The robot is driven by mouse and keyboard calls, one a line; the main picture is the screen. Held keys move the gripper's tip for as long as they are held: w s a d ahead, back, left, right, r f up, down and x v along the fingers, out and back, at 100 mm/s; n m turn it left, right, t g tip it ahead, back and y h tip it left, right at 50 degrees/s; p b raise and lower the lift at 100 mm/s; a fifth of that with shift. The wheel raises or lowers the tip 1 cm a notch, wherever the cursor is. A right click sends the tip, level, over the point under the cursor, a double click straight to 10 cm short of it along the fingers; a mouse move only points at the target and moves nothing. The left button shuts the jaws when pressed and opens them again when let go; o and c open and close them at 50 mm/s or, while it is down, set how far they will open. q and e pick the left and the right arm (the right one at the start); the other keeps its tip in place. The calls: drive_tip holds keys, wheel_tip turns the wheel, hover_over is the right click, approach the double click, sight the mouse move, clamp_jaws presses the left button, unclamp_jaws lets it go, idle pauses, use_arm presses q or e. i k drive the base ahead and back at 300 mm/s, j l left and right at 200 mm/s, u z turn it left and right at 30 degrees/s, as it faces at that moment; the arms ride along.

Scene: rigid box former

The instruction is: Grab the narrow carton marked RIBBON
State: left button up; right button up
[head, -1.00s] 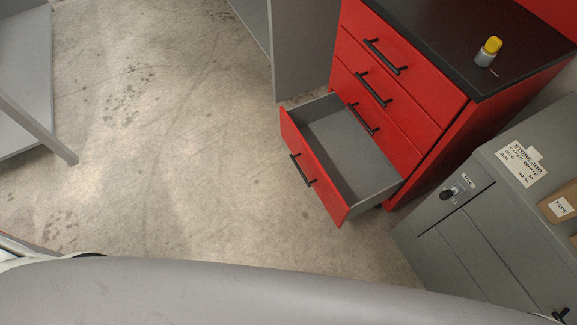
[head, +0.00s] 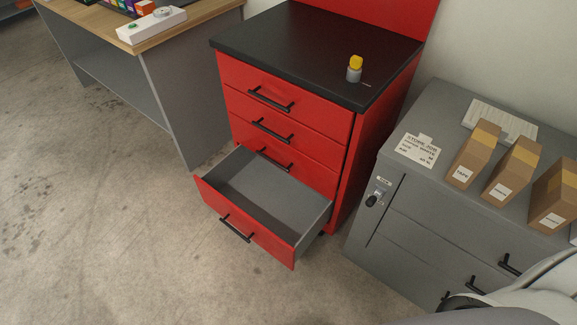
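Three brown cartons stand in a row on the grey cabinet at the right. The left carton (head: 474,152) has a white label that seems to read TAPE. The middle carton (head: 513,169) and the right carton (head: 556,196) also have white labels, too small to read, so I cannot tell which one is marked RIBBON. The right carton is partly cut off by the picture's edge. Neither of my grippers is in view; only pale parts of my own body show at the bottom right.
The grey cabinet (head: 415,188) carries a paper note (head: 418,149) and a white keyboard-like item (head: 500,119). A red cabinet's bottom drawer (head: 247,223) stands open and empty. A yellow-capped bottle (head: 355,68) sits on its black top. The floor at left is clear.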

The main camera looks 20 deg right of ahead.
sight(514, 171)
drive_tip(key=z, duration=2.1)
